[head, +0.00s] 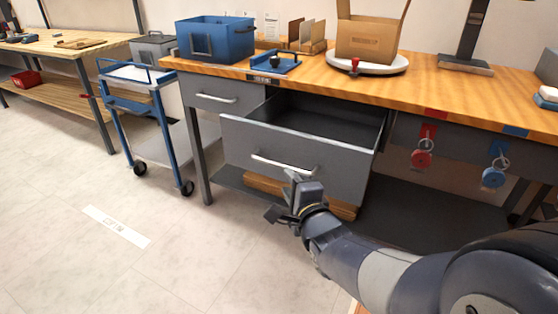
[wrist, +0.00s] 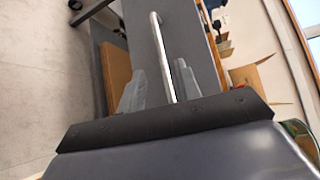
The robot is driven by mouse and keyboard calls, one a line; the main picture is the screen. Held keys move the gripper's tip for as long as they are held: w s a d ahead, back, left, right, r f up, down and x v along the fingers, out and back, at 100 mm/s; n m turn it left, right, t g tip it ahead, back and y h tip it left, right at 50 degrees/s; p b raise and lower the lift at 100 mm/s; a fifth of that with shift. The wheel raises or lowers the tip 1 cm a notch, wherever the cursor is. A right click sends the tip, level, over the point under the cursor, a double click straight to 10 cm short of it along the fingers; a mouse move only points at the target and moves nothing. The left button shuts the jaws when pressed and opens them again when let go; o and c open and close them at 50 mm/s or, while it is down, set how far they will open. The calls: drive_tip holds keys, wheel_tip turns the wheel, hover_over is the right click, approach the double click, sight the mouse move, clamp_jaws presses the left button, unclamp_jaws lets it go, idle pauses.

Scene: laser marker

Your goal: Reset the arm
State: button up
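My arm reaches in from the lower right in the head view. My gripper (head: 289,192) is at the front of the pulled-out grey drawer (head: 240,145), close to its silver handle (head: 284,165). In the wrist view, the two grey fingers of my gripper (wrist: 158,72) stand apart, with the handle (wrist: 160,50) lying between them, nearer the right finger. I cannot tell whether a finger touches the handle. The gripper holds nothing that I can see. The drawer looks empty inside.
The wooden workbench (head: 430,85) carries a blue bin (head: 215,40), a cardboard box (head: 368,38) on a white round plate and a blue fixture (head: 275,62). A blue trolley (head: 150,110) stands at left. Red and blue tags hang at right. The floor at left is clear.

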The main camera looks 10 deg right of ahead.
sight(276, 164)
drive_tip(key=b+x, duration=0.2)
drive_tip(key=x, duration=0.8)
drive_tip(key=shift+w+f+b, duration=0.1)
drive_tip(key=shift+w+b, duration=0.2)
drive_tip(key=shift+b, duration=0.05)
drive_tip(key=shift+w+d, duration=0.2)
drive_tip(key=shift+w, duration=0.1)
drive_tip(key=shift+s, duration=0.1)
